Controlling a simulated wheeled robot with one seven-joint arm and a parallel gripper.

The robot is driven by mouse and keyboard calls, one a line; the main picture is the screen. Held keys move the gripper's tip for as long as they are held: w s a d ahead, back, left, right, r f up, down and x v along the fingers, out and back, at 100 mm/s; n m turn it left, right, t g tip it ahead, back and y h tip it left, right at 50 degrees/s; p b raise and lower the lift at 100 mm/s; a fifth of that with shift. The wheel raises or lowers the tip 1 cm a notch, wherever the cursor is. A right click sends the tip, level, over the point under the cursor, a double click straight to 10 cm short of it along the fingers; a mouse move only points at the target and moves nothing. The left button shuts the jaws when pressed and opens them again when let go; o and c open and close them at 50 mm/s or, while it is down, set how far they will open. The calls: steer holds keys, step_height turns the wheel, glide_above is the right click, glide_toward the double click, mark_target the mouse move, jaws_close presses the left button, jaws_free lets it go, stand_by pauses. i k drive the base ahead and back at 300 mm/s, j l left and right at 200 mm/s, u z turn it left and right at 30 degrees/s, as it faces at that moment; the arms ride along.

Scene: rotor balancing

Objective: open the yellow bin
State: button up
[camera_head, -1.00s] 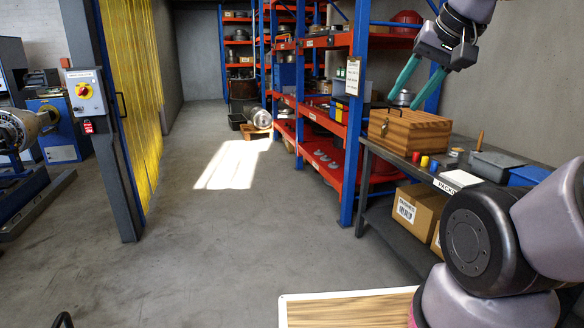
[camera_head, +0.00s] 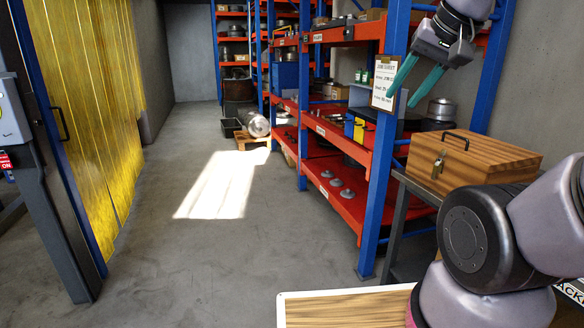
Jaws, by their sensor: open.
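A small yellow thing (camera_head: 359,130), which may be the yellow bin, stands on the middle shelf of the near rack, among dark and blue containers. Only part of it shows, and I cannot tell whether it has a lid or is shut. My gripper (camera_head: 402,100) is raised at the upper right with its two teal fingers spread apart and nothing between them. In the picture it overlaps the rack and the hanging clipboard sheet, to the right of the yellow thing, and does not touch it.
The red and blue rack (camera_head: 377,190) stands at right. A padlocked wooden box (camera_head: 480,158) sits on the bench beside it. A yellow strip curtain (camera_head: 85,110) and grey post (camera_head: 55,190) border the left. The concrete floor (camera_head: 200,255) between is clear.

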mark_target(359, 134)
steer(key=i, duration=2.1)
steer(key=i+j+z, duration=0.2)
steer(key=i, duration=0.45)
steer(key=i+l, duration=0.05)
steer(key=l, duration=0.05)
